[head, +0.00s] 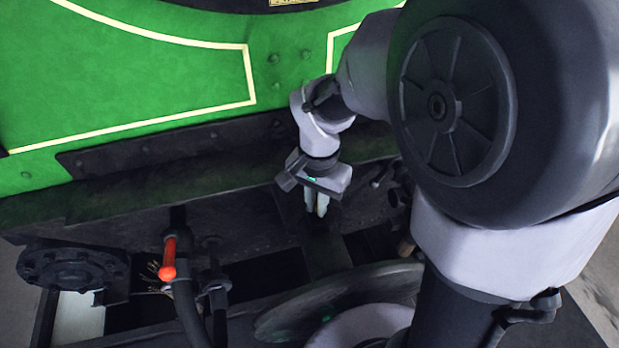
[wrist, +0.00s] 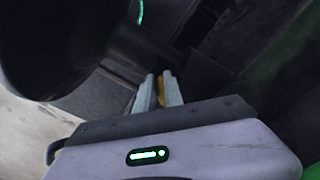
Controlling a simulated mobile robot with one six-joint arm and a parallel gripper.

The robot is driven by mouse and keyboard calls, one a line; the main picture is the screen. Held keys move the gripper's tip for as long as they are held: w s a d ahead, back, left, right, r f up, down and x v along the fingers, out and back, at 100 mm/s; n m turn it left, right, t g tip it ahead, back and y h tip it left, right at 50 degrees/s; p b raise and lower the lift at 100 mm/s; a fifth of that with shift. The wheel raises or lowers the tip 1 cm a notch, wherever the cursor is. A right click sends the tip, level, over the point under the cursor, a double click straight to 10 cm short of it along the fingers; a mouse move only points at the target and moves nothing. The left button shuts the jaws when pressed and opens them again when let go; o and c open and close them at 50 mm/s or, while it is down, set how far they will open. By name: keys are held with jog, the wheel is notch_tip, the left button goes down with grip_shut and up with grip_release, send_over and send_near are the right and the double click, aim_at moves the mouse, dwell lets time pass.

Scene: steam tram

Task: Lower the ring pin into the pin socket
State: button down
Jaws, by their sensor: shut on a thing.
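My gripper (head: 316,205) points down in front of the dark beam under the green tram panel. In the wrist view its two pale fingers (wrist: 158,92) are close together. A narrow strip of a yellowish, brass-coloured thing, which I take to be the ring pin (wrist: 161,89), shows between them. The fingers hide most of it, and its lower end cannot be made out. In the head view the pin cannot be told apart from the fingers. A dark bar (head: 324,256) lies below the fingertips. I cannot make out the pin socket in either view.
A red-handled lever (head: 169,258) and dark hoses stand left of the gripper. A round bolted flange (head: 72,266) is at the far left. A large dark disc (head: 290,315) lies in front. My arm covers the right side of the head view.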

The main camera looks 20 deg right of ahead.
jog(key=c, duration=1.4)
grip_release()
notch_tip(320, 180, up, 17)
jog(key=p, duration=0.9)
jog(key=s+a+r+n+t, duration=0.1)
jog(key=s+r+t, duration=0.1)
jog(key=s, duration=0.2)
jog(key=s+r+n+t+y, duration=0.1)
jog(key=s+n+t, duration=0.1)
jog(key=s, duration=0.1)
jog(key=s+a+r+n+t+y, duration=0.1)
jog(key=s+r, duration=0.1)
jog(key=s, duration=0.2)
jog(key=shift+s+a+r+t, duration=0.3)
jog(key=shift+a+t, duration=0.05)
jog(key=shift+t, duration=0.05)
